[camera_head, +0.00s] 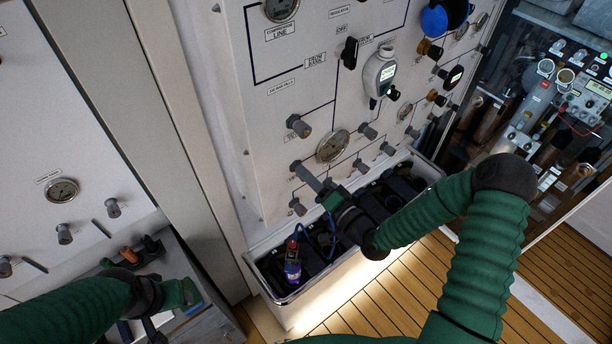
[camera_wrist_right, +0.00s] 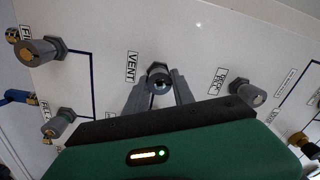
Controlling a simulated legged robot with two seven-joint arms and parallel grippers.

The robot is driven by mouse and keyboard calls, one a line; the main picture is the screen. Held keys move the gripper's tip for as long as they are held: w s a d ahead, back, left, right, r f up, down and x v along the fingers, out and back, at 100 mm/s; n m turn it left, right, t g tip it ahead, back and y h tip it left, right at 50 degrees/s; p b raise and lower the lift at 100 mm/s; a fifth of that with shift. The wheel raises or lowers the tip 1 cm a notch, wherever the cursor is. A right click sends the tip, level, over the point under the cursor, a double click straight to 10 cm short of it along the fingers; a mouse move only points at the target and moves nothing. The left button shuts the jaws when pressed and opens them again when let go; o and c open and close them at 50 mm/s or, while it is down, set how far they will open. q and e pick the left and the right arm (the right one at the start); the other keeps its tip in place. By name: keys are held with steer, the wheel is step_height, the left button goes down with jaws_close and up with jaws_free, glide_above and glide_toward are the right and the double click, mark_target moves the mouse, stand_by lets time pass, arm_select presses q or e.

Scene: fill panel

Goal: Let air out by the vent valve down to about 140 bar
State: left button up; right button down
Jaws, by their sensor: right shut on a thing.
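The vent valve (camera_wrist_right: 158,76) is a grey knob on the white panel, beside a label reading VENT in the right wrist view. My right gripper (camera_wrist_right: 160,90) is shut on it, one finger on each side. In the head view my right gripper (camera_head: 304,176) reaches up to the panel's lower left, and its fingers largely hide the knob. A round dial gauge (camera_head: 332,147) sits just right of it, its reading too small to tell.
Several other grey knobs (camera_head: 299,126) surround the vent valve on the panel (camera_head: 285,100). Below is a lit trough (camera_head: 283,298) with dark fittings and a purple bottle (camera_head: 292,270). A grey cabinet (camera_head: 215,318) with tools stands left. Wooden flooring (camera_head: 395,295) is clear at lower right.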

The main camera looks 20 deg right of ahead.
steer(key=shift+s+d+f+m, duration=0.1)
steer(key=shift+f+m, duration=0.15)
steer(key=shift+m, duration=0.75)
steer(key=shift+f, duration=0.1)
steer(key=c, duration=1.2)
jaws_free()
steer(key=shift+c, duration=0.2)
steer(key=shift+o, duration=0.8)
steer(key=shift+d, duration=0.1)
arm_select(q)
steer(key=shift+s+d+r, duration=0.1)
steer(key=shift+d, duration=0.2)
arm_select(e)
steer(key=shift+d, duration=0.15)
